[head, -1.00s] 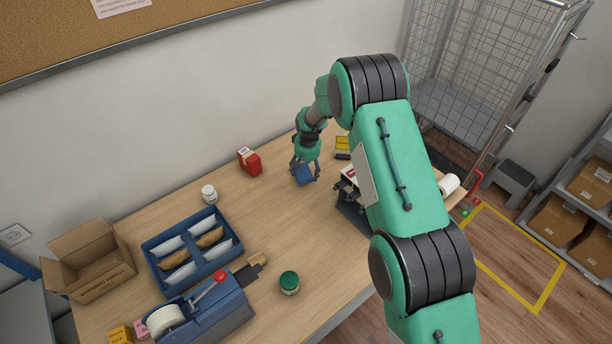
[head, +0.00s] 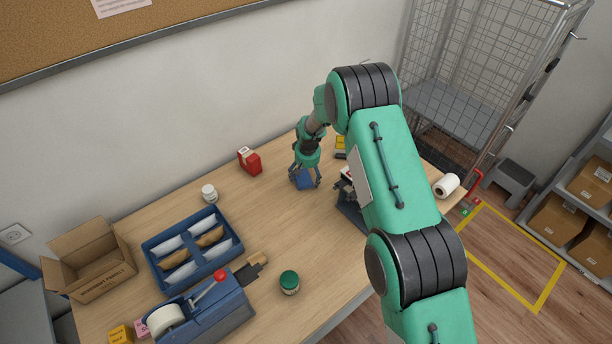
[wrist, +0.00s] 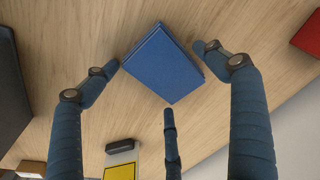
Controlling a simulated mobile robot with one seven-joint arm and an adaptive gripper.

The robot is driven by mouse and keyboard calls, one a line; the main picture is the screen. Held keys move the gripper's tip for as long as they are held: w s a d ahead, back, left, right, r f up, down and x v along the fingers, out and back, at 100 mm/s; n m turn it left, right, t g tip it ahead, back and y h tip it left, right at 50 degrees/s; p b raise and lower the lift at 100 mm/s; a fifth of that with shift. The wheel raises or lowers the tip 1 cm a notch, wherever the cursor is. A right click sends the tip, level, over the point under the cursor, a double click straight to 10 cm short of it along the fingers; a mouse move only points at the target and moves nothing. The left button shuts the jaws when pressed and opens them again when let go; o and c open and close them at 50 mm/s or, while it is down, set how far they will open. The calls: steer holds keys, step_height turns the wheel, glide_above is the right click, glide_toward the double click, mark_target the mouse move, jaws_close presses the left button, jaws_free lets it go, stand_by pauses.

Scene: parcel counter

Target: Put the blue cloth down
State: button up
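The blue cloth (head: 304,181) is a flat, folded square near the back of the wooden counter. In the wrist view the cloth (wrist: 163,66) appears to lie flat on the wood, turned at an angle between my fingers. My gripper (head: 305,181) is low over it, pointing down. In the wrist view my gripper (wrist: 160,72) has its fingers spread around the cloth. A gap shows between the right finger and the cloth; the left and middle fingertips are close to its edges, and I cannot tell whether they touch.
A red box (head: 249,161) and a white bottle (head: 209,193) stand to the left. A blue divided tray (head: 151,245), a tape dispenser (head: 213,312) and a green-lidded jar (head: 289,283) are nearer. A yellow item (head: 340,147) is behind on the right. Bare wood lies left of the cloth.

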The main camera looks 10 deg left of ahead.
steer(key=shift+r, duration=0.1)
stand_by(0.3)
step_height(320, 180, up, 12)
steer(key=s, duration=0.1)
steer(key=shift+s+d+b, duration=0.3)
steer(key=shift+b, duration=0.1)
stand_by(0.4)
stand_by(0.8)
step_height(320, 180, up, 18)
glide_above(308, 180)
steer(key=s+d, duration=0.5)
steer(key=d, duration=0.3)
steer(key=s+d+r+m+t, duration=0.2)
steer(key=s+d+r, duration=0.8)
steer(key=s+r, duration=0.5)
steer(key=s+d+r+m+t, duration=0.1)
steer(key=s+d+r, duration=0.3)
steer(key=s, duration=0.3)
steer(key=s+d+r, duration=0.3)
steer(key=s+r, duration=0.1)
steer(key=s, duration=0.2)
steer(key=s+d, duration=0.2)
steer(key=s, duration=0.7)
steer(key=s+d+f+m+t, duration=0.1)
steer(key=s+d, duration=0.2)
steer(key=s, duration=0.5)
steer(key=shift+s+h, duration=0.3)
steer(key=shift+s, duration=0.05)
